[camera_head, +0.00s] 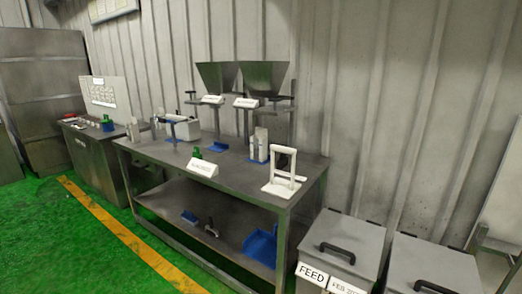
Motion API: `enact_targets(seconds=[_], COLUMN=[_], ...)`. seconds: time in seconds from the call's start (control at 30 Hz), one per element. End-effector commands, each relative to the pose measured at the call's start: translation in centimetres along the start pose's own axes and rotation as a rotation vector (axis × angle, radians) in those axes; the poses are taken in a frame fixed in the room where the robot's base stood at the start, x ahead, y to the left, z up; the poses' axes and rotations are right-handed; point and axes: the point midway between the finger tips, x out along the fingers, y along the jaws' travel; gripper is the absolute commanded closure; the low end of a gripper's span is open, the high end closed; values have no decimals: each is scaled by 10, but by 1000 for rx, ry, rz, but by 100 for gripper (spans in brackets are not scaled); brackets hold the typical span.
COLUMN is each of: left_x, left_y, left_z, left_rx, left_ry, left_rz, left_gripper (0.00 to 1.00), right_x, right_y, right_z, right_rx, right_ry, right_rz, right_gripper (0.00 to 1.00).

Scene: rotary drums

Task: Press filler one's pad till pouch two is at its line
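Two grey funnel-shaped hoppers stand over the back of the steel table: the left hopper (216,76) and the right hopper (264,78). Each has a small white label, the left label (212,100) and the right label (246,103), too small to read, so I cannot tell which is filler one. A pale upright pouch-like item (261,136) stands by a blue piece under the right hopper. A blue flat piece (216,147) lies under the left hopper. I cannot make out a fill line or which piece is a pad. Neither gripper is in view.
The steel table (240,183) also bears a white sign (202,168), a green item (196,152) and a white frame (284,178). Grey lidded bins, one marked FEED (312,273), stand right. Green floor is clear in front.

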Motion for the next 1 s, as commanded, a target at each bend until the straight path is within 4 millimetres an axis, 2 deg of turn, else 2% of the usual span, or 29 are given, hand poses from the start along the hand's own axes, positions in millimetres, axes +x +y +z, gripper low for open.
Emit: enact_targets(seconds=[0.1, 0.27, 0.3, 1.0], left_x=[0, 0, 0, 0], left_y=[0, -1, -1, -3], left_z=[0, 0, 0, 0], left_rx=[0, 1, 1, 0], left_ry=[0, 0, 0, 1], left_rz=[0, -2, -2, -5], left_gripper=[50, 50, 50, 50], right_x=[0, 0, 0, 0], right_y=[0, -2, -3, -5], right_z=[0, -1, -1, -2], right_rx=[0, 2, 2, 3], right_ry=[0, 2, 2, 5], right_rz=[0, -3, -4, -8], right_gripper=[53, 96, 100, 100])
